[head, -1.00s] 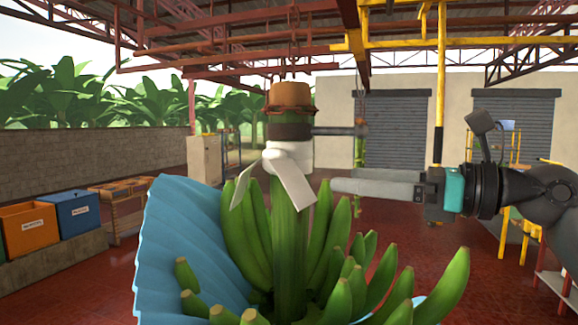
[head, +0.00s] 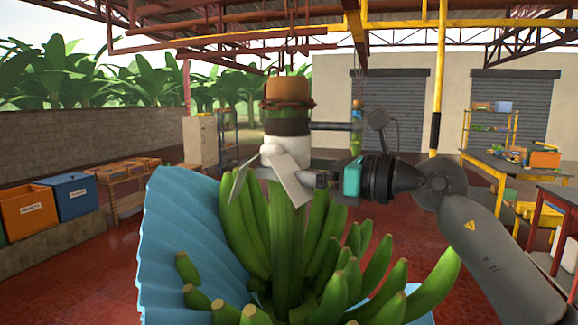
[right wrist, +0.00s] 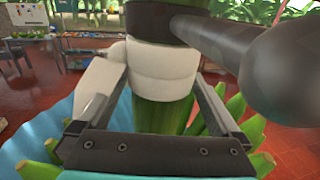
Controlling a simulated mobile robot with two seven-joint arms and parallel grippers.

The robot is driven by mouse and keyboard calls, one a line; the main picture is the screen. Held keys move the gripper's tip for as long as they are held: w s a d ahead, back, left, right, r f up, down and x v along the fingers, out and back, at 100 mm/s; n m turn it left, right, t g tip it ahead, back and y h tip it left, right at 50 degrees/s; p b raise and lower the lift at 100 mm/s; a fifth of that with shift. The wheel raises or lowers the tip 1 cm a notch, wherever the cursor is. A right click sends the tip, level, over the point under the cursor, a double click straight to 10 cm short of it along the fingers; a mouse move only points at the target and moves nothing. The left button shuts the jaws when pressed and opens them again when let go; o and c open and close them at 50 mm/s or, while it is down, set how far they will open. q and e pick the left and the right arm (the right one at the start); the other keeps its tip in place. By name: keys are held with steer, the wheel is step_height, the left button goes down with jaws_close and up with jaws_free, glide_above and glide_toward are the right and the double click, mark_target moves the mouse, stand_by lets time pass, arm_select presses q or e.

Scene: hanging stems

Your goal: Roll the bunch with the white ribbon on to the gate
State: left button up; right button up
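The bunch with the white ribbon hangs upright in the middle of the head view, its green bananas (head: 240,235) pointing up around a thick stem. The white ribbon (head: 285,155) is wrapped round the stem below a dark band, with two loose tails. It also fills the middle of the right wrist view (right wrist: 163,75). My right gripper (head: 275,172) reaches in from the right at ribbon height. In the right wrist view its fingers (right wrist: 160,105) stand wide apart on either side of the wrapped stem. Contact cannot be told. My left gripper is out of view. No gate is clearly identifiable.
A blue sheet (head: 185,240) hangs around the bunch's left side. A dark bar (head: 335,127) sticks out right from the stem's band, close above my right gripper. Another green stem (head: 356,135) hangs behind. A yellow post (head: 437,100) and tables (head: 500,165) stand right.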

jaws_close()
stand_by(0.6)
